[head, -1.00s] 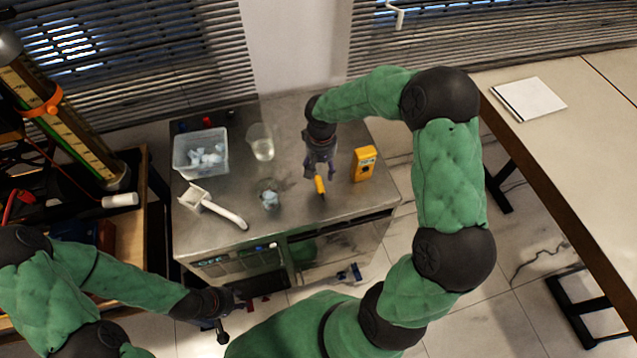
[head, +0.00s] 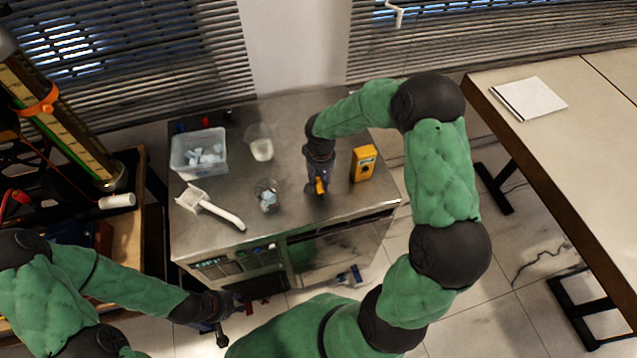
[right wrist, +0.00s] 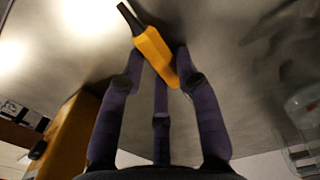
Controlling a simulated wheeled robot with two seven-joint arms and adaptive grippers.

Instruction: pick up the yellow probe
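The yellow probe (head: 320,186) is on the steel bench top, under my right gripper (head: 317,190), which partly hides it in the head view. In the right wrist view the yellow probe (right wrist: 155,55), with its black tip, lies between the spread fingers of my right gripper (right wrist: 158,75). The fingers are open on either side of it, and I see no firm closing. My left gripper (head: 221,328) is low at the left, in front of the bench and far from the probe; its fingers are too small and dark to judge.
A yellow meter (head: 363,164) stands right of my right gripper. A glass beaker (head: 267,195) with pale pieces, another beaker (head: 259,143), a white scoop (head: 213,208) and a clear tub (head: 182,163) are to the left. The bench front right is clear.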

